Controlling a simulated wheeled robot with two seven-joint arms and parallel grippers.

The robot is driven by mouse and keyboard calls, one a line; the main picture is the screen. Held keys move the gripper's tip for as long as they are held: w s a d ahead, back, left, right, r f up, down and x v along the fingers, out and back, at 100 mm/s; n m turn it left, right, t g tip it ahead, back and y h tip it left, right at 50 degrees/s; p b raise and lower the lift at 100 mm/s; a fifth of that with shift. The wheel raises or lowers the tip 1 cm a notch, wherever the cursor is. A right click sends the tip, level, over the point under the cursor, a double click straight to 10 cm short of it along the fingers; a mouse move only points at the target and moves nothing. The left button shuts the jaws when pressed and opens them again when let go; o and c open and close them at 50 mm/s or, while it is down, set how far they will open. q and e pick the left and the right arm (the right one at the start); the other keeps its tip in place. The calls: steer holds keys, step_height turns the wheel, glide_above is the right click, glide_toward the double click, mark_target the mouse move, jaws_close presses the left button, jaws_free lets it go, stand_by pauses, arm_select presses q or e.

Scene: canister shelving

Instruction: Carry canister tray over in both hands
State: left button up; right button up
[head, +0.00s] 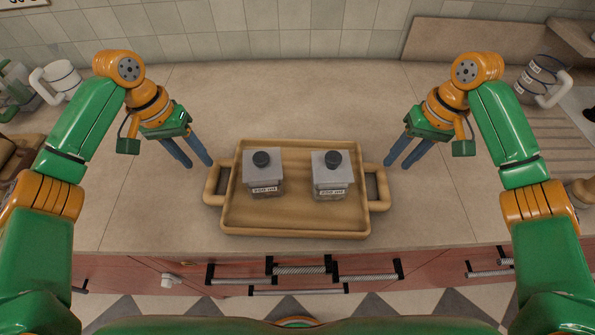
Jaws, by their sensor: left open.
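A tan tray (300,228) with a handle at each end rests on the counter in the middle of the head view. Two square glass canisters, the left canister (263,175) and the right canister (332,175), stand upright on it, with grey tops and black knobs. My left gripper (199,164) is open and empty, just behind and left of the tray's left handle (213,186). My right gripper (396,163) is behind and right of the right handle (377,186); its fingers look apart, with nothing between them. Neither gripper appears to touch the tray.
White mugs (62,78) stand at the far left, and stacked mugs (540,78) at the far right. A tiled wall (290,30) closes off the back, with a board (470,38) leaning at right. The counter (290,95) behind the tray is clear. Drawers with handles lie below the front edge.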

mark_target(209, 179)
arm_select(q)
steer(key=f, duration=0.4)
steer(key=d+f, duration=0.1)
steer(key=f, duration=0.1)
steer(key=shift+s, duration=0.25)
arm_select(e)
steer(key=f, duration=0.3)
steer(key=a+f, duration=0.1)
steer(key=f, duration=0.2)
steer(key=shift+s+a, duration=0.2)
arm_select(q)
steer(key=shift+s+d+f, duration=0.1)
steer(key=shift+s+f, duration=0.1)
steer(key=shift+f, duration=0.15)
arm_select(e)
steer(key=shift+s+a+f, duration=0.1)
steer(key=shift+s+f, duration=0.1)
steer(key=shift+f, duration=0.15)
arm_select(q)
steer(key=shift+w, duration=0.1)
steer(key=c, duration=0.4)
arm_select(e)
steer(key=shift+w, duration=0.1)
steer(key=c, duration=0.4)
arm_select(q)
jaws_close()
arm_select(e)
jaws_close()
